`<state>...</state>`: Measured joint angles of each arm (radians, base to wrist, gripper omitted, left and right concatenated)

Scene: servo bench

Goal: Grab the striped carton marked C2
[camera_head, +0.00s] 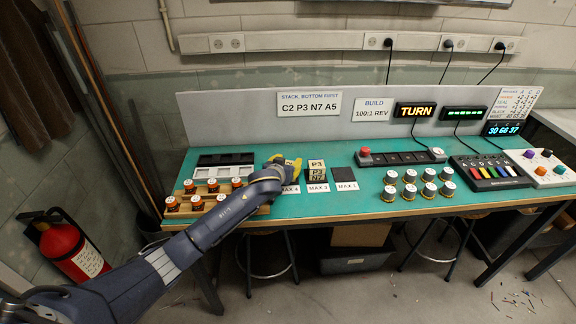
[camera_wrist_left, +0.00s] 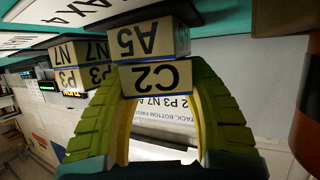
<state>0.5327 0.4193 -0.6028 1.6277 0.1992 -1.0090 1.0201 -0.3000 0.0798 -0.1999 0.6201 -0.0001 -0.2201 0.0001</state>
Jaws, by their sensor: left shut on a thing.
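The C2 carton (camera_wrist_left: 157,80) is tan with dark edge bands, and it shows upside down in the left wrist view. My left gripper (camera_head: 285,165) has its yellow-green fingers on either side of C2 and is shut on it. The A5 carton (camera_wrist_left: 148,39) is directly against C2, on the side towards the bench, so C2 is at the top of that stack. I cannot tell whether a small gap separates them. In the head view my gripper largely hides both cartons. My right gripper is not in view.
The P3 carton (camera_head: 316,163) sits on the N7 carton (camera_head: 317,175), just right of my gripper. A dark empty pad (camera_head: 344,174) lies further right.

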